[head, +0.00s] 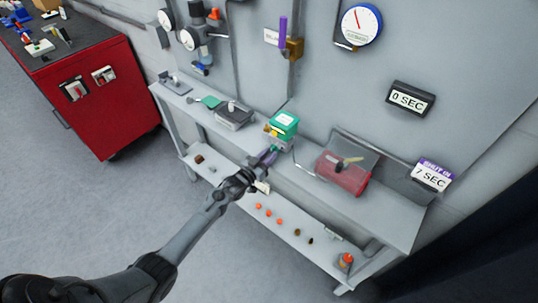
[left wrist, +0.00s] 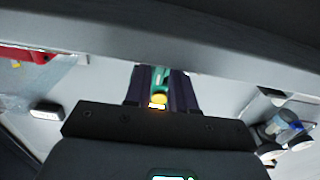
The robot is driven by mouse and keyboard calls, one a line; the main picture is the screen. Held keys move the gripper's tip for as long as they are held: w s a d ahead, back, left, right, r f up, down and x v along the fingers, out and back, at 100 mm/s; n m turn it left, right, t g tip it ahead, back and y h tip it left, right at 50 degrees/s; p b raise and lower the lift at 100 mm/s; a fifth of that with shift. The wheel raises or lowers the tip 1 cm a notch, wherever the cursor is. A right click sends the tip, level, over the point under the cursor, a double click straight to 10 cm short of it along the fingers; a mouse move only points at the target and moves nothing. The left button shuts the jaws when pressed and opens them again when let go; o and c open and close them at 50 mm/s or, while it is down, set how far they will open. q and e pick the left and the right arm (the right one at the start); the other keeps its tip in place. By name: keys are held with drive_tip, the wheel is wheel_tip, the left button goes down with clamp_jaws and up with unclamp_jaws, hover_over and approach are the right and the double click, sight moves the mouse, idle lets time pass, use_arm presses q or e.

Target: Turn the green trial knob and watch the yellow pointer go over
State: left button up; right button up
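The green-topped actuator box (head: 284,122) stands on the grey bench against the panel. A yellow part, likely the pointer (head: 273,131), shows low on its near side. My left gripper (head: 270,153) reaches up from the lower left to the front of the box, where a small green piece shows at its tips. In the left wrist view, its two dark purple fingers (left wrist: 162,88) lie close on both sides of the green knob (left wrist: 162,77). A round yellow part (left wrist: 159,99) shows between them. The fingers hide the knob's sides. My right gripper is not in view.
A grey block (head: 234,116) lies to the left. Gauges and two time signs, "0 SEC" (head: 411,98) and "7 SEC" (head: 431,175), are at the panel. A red cabinet (head: 105,105) stands far left.

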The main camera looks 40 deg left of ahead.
use_arm(q)
drive_tip(key=s, duration=1)
drive_tip(key=shift+s+p, duration=0.15)
drive_tip(key=shift+p, duration=0.25)
drive_tip(key=s+d+f+g, duration=0.1)
drive_tip(key=s+d+f, duration=0.1)
drive_tip(key=s+f, duration=0.2)
drive_tip(key=s+d+r+m+g+h, duration=0.1)
drive_tip(key=s+d+g, duration=0.1)
drive_tip(key=s+d, duration=0.4)
drive_tip(key=s+d+r+g+h, duration=0.1)
drive_tip(key=s+d+g, duration=0.2)
drive_tip(key=d, duration=0.6)
drive_tip(key=s+d+r+m+g+y, duration=0.1)
drive_tip(key=s+r+g, duration=0.25)
drive_tip(key=s, duration=0.35)
drive_tip(key=s+d+r+g+y, duration=0.1)
drive_tip(key=s+r+g, duration=0.1)
drive_tip(key=s+g, duration=0.4)
wheel_tip(320, 180, up, 21)
drive_tip(key=s+t+p, duration=0.1)
drive_tip(key=p, duration=2.1)
drive_tip(key=shift+s+r, duration=0.15)
